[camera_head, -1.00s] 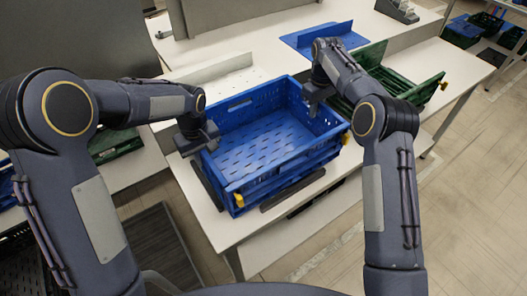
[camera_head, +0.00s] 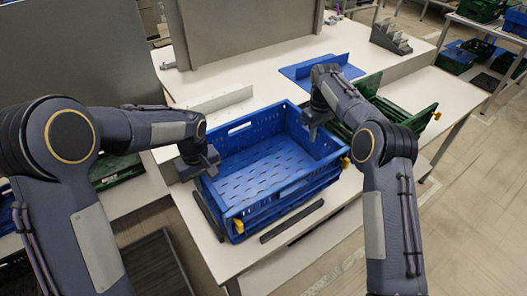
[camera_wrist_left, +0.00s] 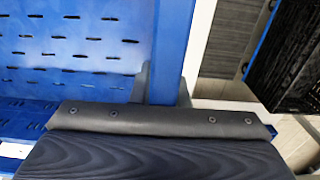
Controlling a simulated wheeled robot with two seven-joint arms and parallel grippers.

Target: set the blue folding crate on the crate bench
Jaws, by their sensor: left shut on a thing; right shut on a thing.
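The blue folding crate (camera_head: 285,197) is unfolded, upright and empty, with yellow latches at its front corners. In the head view it is over the white bench (camera_head: 232,262); I cannot tell whether its base touches the top. My left gripper (camera_head: 208,160) is shut on its left wall. The left wrist view shows the fingers (camera_wrist_left: 163,88) on either side of the blue crate wall (camera_wrist_left: 174,45). My right gripper (camera_head: 313,122) is shut on the right wall, its fingertips partly hidden by the rim.
Dark strips (camera_head: 291,222) lie on the bench in front of and left of the crate. A green crate (camera_head: 412,122) is just to the right. Behind stand a blue tray (camera_head: 318,70) and a low white ledge (camera_head: 222,100). A grey panel (camera_head: 245,32) stands further back.

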